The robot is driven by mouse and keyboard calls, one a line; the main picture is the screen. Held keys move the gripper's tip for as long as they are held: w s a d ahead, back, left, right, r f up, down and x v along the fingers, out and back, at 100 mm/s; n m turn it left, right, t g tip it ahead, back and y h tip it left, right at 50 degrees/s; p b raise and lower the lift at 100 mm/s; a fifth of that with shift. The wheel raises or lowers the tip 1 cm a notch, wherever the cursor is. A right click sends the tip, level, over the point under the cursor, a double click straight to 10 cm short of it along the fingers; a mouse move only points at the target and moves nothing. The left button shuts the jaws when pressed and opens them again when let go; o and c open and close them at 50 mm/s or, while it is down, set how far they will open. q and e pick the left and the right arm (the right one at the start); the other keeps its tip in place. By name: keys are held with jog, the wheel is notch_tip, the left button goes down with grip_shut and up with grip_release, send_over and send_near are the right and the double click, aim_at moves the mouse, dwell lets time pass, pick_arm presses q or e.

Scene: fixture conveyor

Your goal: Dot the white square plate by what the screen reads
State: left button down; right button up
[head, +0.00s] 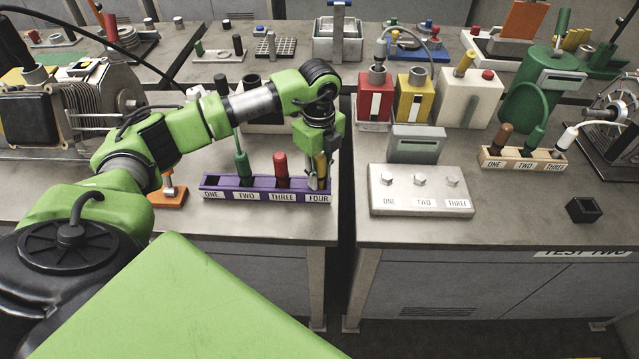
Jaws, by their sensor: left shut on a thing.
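My left gripper (318,180) points down at slot FOUR of the purple rack (250,191), shut on a yellow marker (320,166). Whether the marker's lower end is still in the slot is hard to tell. A green marker (242,165) stands in slot TWO and a red one (281,168) in slot THREE; slot ONE looks empty. A grey box with a small screen (416,145) stands on the right table; its reading is not legible. Before it lies a pale plate (420,205) with bolts labelled ONE, TWO, THREE. I cannot single out a white square plate. My right gripper is out of view.
A wooden rack (523,160) with brown, green and white-tipped tools is at right. Red (375,98), yellow (414,100) and white (468,98) boxes stand behind the screen. A gap separates the tables.

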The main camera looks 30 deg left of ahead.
aim_at(319, 156)
pick_arm(q)
jog(key=shift+f, duration=0.15)
jog(key=c, duration=1.7)
grip_release()
notch_tip(319, 156, up, 12)
jog(key=shift+r, duration=0.1)
